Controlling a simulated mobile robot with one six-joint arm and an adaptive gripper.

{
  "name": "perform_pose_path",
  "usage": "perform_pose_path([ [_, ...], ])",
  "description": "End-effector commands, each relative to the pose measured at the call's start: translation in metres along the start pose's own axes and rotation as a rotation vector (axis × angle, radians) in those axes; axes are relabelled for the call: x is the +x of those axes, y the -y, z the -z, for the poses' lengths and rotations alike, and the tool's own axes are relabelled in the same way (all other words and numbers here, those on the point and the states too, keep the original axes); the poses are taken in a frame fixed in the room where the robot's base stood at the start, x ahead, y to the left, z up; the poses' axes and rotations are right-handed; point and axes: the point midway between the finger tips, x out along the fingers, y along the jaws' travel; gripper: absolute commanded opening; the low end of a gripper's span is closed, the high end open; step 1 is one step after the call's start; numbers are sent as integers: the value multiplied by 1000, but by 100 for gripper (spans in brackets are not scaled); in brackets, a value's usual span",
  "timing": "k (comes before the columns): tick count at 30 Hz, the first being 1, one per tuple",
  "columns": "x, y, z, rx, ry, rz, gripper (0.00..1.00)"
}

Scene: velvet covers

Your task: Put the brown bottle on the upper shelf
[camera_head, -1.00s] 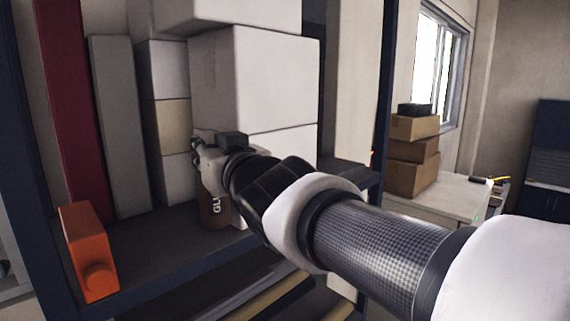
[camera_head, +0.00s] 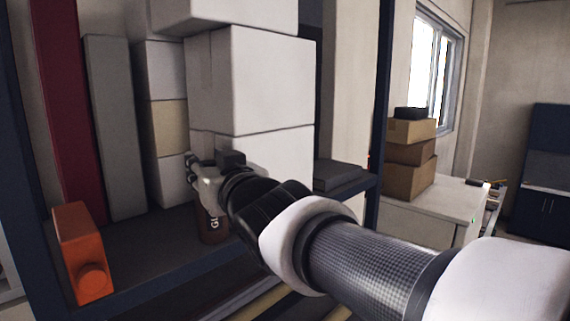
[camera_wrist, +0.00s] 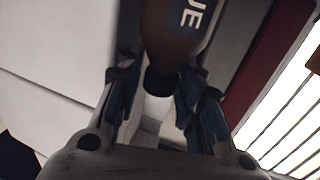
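The brown bottle (camera_head: 210,225) with white lettering is upright at the dark shelf (camera_head: 150,235), in front of the white boxes. My gripper (camera_head: 198,172) is at its upper part and hides its top. In the wrist view the brown bottle (camera_wrist: 172,40) lies between the two fingers of my gripper (camera_wrist: 160,90), its narrow dark end towards the palm. The fingers appear closed around it, though their contact is partly hidden. I cannot tell whether the bottle's base touches the shelf.
White boxes (camera_head: 262,85) stand behind the bottle. A grey binder-like block (camera_head: 115,130) and an orange object (camera_head: 83,250) are to its left. A dark flat item (camera_head: 340,175) lies to the right. Bare shelf shows between the orange object and bottle.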

Motion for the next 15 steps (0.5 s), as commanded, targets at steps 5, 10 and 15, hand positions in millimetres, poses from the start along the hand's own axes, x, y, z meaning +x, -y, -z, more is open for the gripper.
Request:
perform_pose_path([
  [5, -11, 0, 4, -1, -2, 0, 34],
  [10, -46, 0, 5, -1, -4, -1, 34],
  [15, -83, 0, 5, -2, -3, -1, 34],
])
